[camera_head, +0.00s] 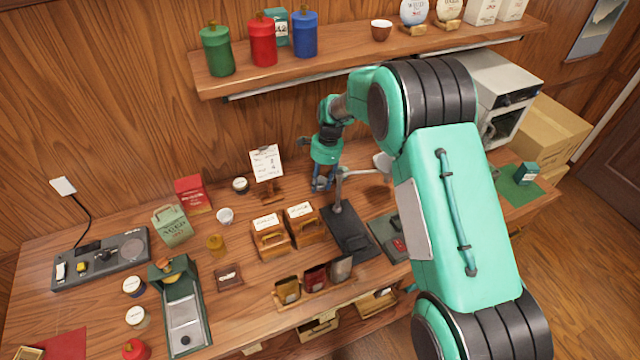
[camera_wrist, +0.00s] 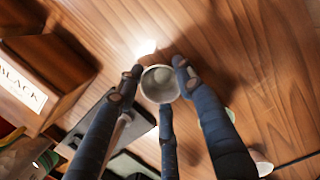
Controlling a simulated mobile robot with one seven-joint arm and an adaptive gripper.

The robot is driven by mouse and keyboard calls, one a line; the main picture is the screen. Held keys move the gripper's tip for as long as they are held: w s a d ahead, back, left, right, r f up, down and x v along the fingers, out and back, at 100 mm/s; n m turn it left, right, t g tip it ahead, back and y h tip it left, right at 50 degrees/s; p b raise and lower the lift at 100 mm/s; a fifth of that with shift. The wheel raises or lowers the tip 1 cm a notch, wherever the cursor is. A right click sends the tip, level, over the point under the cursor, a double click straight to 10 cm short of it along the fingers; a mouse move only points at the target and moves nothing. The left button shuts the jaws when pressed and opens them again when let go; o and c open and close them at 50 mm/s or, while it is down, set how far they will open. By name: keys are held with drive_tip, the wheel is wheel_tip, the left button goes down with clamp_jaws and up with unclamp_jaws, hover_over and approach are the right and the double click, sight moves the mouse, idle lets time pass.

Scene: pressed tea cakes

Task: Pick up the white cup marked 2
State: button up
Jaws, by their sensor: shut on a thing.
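A pale cup (camera_wrist: 160,84) sits between the fingertips in the wrist view, seen from above into its round opening. Its marking does not show. My gripper (camera_wrist: 157,78) is shut on it, with dark blue fingers around its rim. In the head view my gripper (camera_head: 323,182) is low over the back of the table, behind the dark stand, and the cup in it cannot be made out. Another small white cup (camera_head: 225,215) stands upright on the table to the left, apart from my gripper; no number is readable on it.
Wooden boxes (camera_head: 270,238) stand left of my gripper, and a black stand (camera_head: 347,236) with a metal post is close in front. A sign card (camera_head: 266,163) stands behind. The shelf (camera_head: 220,82) with canisters hangs above. Bare tabletop (camera_wrist: 270,60) shows beside the held cup.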

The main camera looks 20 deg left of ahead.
wheel_tip(320, 180, up, 6)
drive_tip(key=shift+r+p, duration=0.25)
drive_tip(key=shift+p, duration=0.2)
drive_tip(key=w+d+p, duration=0.1)
drive_tip(key=w+d, duration=1.1)
drive_tip(key=w, duration=0.1)
drive_tip(key=shift+d+f, duration=0.2)
drive_tip(key=shift+f, duration=0.05)
